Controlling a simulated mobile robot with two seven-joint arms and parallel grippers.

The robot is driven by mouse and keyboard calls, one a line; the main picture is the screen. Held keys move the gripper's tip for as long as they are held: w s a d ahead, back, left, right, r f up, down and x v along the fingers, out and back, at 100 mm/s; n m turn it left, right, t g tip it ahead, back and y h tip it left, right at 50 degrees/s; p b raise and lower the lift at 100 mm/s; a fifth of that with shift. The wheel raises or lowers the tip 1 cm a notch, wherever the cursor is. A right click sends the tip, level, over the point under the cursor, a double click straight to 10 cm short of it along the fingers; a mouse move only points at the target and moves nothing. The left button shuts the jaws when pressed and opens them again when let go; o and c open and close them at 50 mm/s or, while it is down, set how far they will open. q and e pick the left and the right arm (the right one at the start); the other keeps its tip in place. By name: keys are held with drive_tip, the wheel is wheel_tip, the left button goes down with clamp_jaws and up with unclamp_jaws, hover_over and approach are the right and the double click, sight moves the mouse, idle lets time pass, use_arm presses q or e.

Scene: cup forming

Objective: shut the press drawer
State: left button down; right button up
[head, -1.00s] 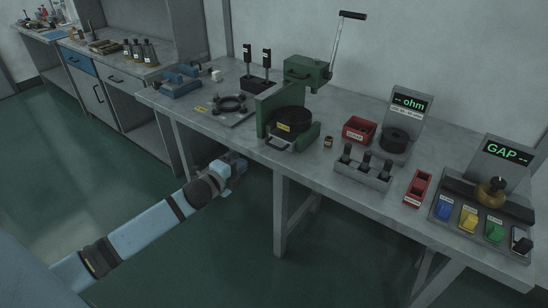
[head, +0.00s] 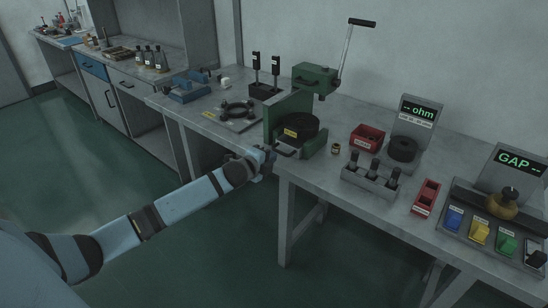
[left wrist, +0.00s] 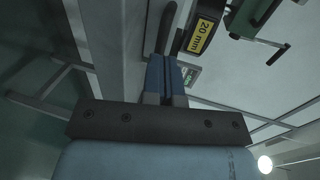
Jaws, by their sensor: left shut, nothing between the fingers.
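The green press (head: 288,112) stands at the front edge of the bench. Its drawer (head: 312,150) sticks out at the front, with a round black die (head: 303,124) in it that bears a yellow label. The label reads "20 mm" in the left wrist view (left wrist: 201,36). The dark drawer handle (head: 287,153) juts out at the bench edge. My left gripper (head: 268,155) is shut and empty, right by the handle's left end. In the left wrist view, its closed fingers (left wrist: 166,78) point at the dark handle (left wrist: 170,30); contact cannot be told. My right gripper is out of view.
The press lever (head: 345,50) rises at the back. A ring fixture (head: 236,112) lies to the left. The floor before the bench is clear.

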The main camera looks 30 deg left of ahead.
sight(286, 146)
use_arm(q)
drive_tip(key=shift+x, duration=1.05)
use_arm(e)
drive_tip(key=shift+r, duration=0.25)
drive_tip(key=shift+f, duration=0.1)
use_arm(q)
drive_tip(key=w, duration=0.3)
drive_tip(key=shift+d+r, duration=0.1)
drive_tip(key=shift+d, duration=0.05)
drive_tip(key=shift+w, duration=0.15)
drive_tip(key=shift+r, duration=0.2)
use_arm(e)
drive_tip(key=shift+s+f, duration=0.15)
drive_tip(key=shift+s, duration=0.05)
